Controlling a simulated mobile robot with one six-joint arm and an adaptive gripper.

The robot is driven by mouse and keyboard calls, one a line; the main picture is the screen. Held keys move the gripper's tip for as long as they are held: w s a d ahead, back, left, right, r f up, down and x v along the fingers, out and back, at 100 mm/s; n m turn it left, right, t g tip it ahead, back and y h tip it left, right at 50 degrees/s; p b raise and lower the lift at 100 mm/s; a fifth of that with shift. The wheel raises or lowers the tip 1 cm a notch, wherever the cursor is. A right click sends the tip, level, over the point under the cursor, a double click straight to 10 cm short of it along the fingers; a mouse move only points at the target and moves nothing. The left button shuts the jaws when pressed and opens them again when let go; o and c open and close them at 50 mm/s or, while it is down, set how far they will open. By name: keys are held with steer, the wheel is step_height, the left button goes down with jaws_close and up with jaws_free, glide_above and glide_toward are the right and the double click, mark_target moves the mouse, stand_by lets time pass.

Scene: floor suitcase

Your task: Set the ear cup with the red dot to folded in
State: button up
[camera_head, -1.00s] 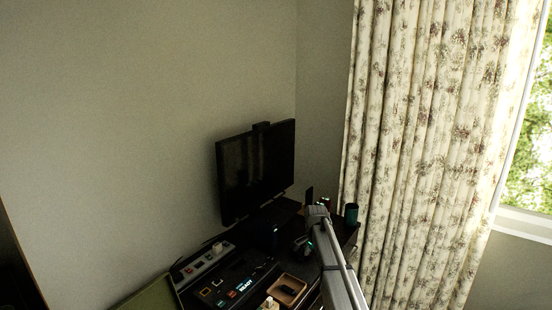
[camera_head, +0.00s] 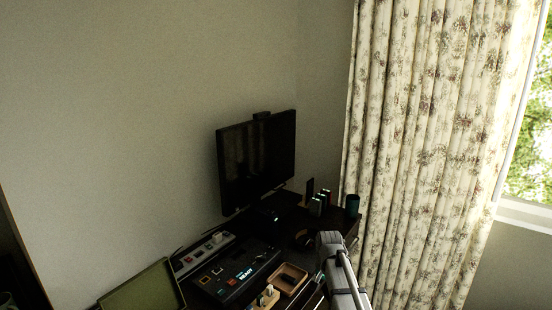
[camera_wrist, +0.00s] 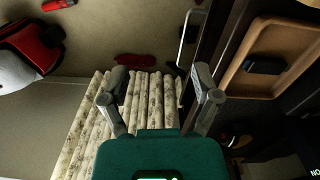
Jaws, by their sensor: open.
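I cannot make out the ear cup or its red dot for certain. A dark, curved, slightly reddish thing (camera_head: 302,236) lies on the desk near the monitor, too small and dark to tell whether it is the headphones. In the wrist view a small dark and red thing (camera_wrist: 238,141) lies at the lower right, also unclear. My gripper (camera_wrist: 160,92) is open with nothing between its fingers, near the desk's edge in the wrist view. In the head view my arm covers part of the desk's right side, and the fingers are hidden.
A monitor (camera_head: 256,163) stands at the back of the desk. A wooden tray (camera_head: 302,272) holds a dark item (camera_wrist: 264,66). A control panel (camera_head: 236,276), a green board (camera_head: 140,289) and a dark cup (camera_head: 352,204) are also there. A floral curtain (camera_head: 425,150) hangs behind.

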steer(key=s+d+f+n+b, duration=0.1)
steer(key=s+f+n+b, duration=0.15)
steer(key=s, duration=0.65)
steer(key=s+f+n+b, duration=0.2)
steer(key=s+f+n, duration=0.1)
steer(key=s, duration=0.5)
step_height(320, 180, up, 14)
steer(key=p, duration=1.4)
steer(key=shift+s, duration=0.15)
stand_by(0.8)
